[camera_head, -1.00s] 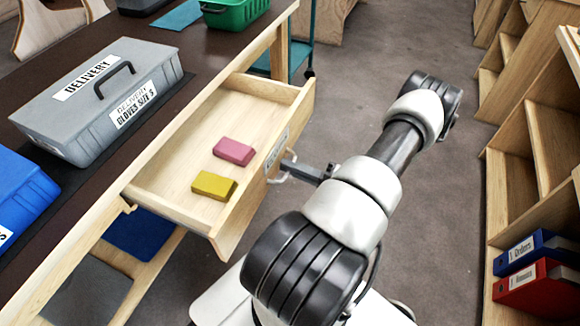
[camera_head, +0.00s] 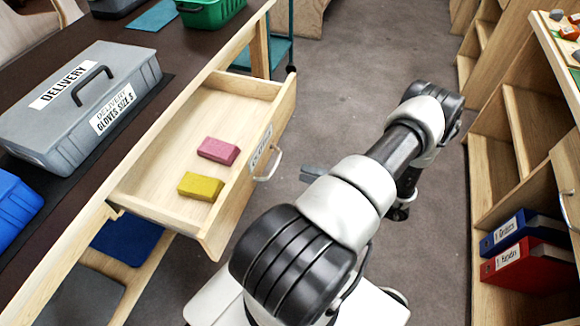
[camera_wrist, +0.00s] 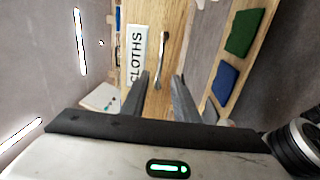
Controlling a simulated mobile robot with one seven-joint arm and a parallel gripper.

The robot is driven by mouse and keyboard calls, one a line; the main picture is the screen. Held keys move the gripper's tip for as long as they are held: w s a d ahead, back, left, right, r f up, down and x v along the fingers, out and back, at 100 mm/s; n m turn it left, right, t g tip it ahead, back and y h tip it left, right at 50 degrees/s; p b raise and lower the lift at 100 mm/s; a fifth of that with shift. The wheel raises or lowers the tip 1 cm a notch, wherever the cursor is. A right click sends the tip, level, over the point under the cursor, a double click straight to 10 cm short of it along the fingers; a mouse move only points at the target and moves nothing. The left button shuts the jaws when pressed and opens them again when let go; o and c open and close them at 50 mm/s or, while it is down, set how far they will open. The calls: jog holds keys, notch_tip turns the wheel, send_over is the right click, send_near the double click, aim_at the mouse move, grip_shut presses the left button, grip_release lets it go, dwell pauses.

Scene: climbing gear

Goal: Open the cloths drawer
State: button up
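The cloths drawer (camera_head: 152,205) stands pulled out from under the table in the head view. A pink block (camera_head: 219,150) and a yellow block (camera_head: 201,186) lie inside it. Its front carries a pale bar handle (camera_head: 268,164) and a label; the label (camera_wrist: 136,55) reads CLOTHS in the wrist view. The handle also shows in the wrist view (camera_wrist: 161,58), ahead of my fingertips. My gripper (camera_wrist: 163,82) is open, its two fingers apart with nothing between them. In the head view my gripper (camera_head: 312,173) is right of the handle, apart from it and partly hidden by my arm.
A grey delivery box (camera_head: 75,105), a blue box (camera_head: 12,210) and a green crate (camera_head: 212,12) are on the table (camera_head: 140,35). Shelves with binders (camera_head: 525,262) stand at the right. Grey floor (camera_head: 345,75) lies free between.

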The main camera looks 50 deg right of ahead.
jog(key=v, duration=0.7)
dwell(0.5)
